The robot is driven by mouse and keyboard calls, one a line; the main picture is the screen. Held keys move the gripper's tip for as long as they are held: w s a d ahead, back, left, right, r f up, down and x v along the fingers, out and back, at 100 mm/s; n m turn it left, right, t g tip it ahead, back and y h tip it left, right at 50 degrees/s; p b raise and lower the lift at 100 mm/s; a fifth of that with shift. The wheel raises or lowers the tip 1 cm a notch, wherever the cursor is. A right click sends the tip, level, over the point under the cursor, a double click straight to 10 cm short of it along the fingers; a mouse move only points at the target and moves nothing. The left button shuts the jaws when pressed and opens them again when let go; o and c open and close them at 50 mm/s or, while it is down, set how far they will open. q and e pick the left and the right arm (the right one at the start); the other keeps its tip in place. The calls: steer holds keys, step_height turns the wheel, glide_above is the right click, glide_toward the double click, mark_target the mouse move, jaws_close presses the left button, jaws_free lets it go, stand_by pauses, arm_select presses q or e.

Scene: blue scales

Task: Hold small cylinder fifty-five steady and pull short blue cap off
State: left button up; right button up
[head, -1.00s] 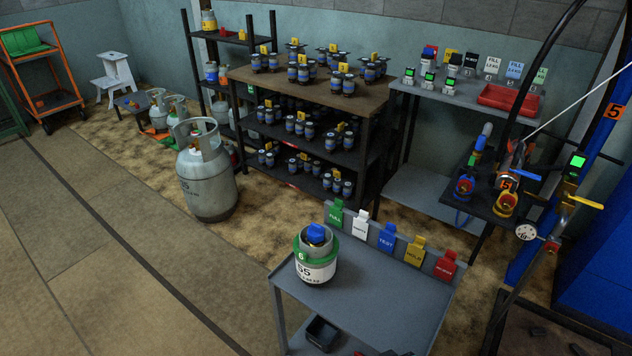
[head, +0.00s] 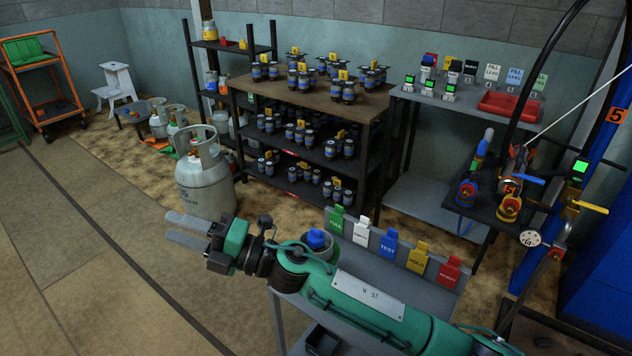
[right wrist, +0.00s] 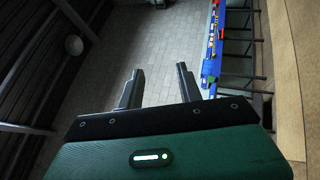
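The small cylinder (head: 327,253) stands on the grey cart top (head: 425,299). Its short blue cap (head: 316,239) sits on top, inside the collar. My right arm crosses in front of the cylinder and hides most of its body, including the number 55 seen earlier. My right gripper (head: 182,231) is out to the left of the cylinder, past the cart's left edge. Its two grey fingers are apart with nothing between them, as in the right wrist view (right wrist: 158,88). My left gripper does not show.
Green, white, blue, yellow and red tags (head: 388,245) line the cart's back edge. A large grey cylinder (head: 205,187) stands on the floor behind my gripper. A dark shelf (head: 310,105) with small blue cylinders is behind. The floor at left is free.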

steer(key=w+d+f+n+g+h, duration=0.3)
steer(key=w+f+n+g+h, duration=0.25)
steer(key=f+n+h, duration=0.55)
arm_select(q)
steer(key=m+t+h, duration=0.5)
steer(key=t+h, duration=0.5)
glide_toward(310, 248)
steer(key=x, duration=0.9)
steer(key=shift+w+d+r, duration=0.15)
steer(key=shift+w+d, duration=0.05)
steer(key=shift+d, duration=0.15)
arm_select(e)
steer(key=w+d+r+t+h, duration=0.1)
steer(key=w+d+r+h, duration=0.1)
steer(key=d, duration=0.4)
steer(key=w+d+r+n+t+h, duration=0.1)
steer(key=w+d+r+h, duration=0.2)
steer(key=w+d+h, duration=0.2)
steer(key=w+d+r+t+h, duration=0.1)
steer(key=w+d+r+h, duration=0.2)
steer(key=w+d, duration=0.3)
steer(key=shift+w+d+r+h, duration=0.2)
steer(key=shift+d+h, duration=0.2)
steer(key=shift+d, duration=0.65)
